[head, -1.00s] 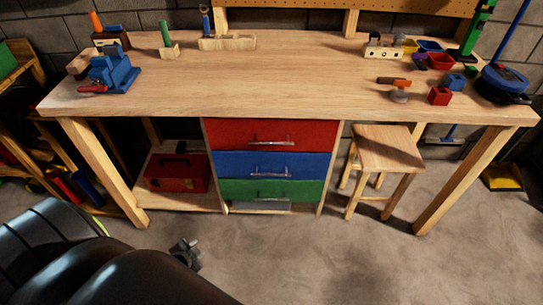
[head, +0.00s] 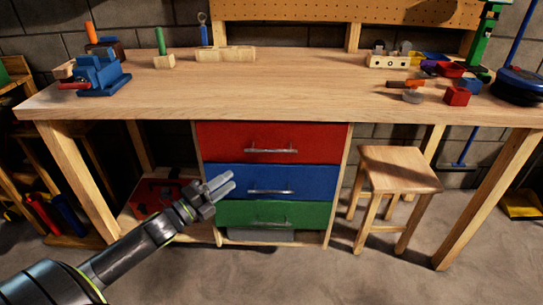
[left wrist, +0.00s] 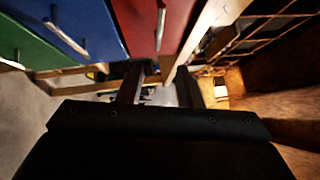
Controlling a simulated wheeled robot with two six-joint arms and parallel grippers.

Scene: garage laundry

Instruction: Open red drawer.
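The red drawer (head: 268,141) is the top one of three under the workbench, and it looks closed. Its silver bar handle (head: 271,151) runs level across its front. My left gripper (head: 227,182) is in front of the blue drawer (head: 317,178), below and left of the red drawer's handle, touching nothing that I can see. In the left wrist view the red drawer (left wrist: 176,18) and its handle (left wrist: 161,20) are at the top. The two fingers (left wrist: 158,85) stand apart with nothing between them. My right gripper is not in view.
A green drawer (head: 303,214) is lowest. A wooden stool (head: 398,170) stands right of the drawers, and a red toolbox (head: 150,196) sits on the low shelf at left, partly behind my arm. The workbench top (head: 290,86) overhangs the drawers. The floor in front is clear.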

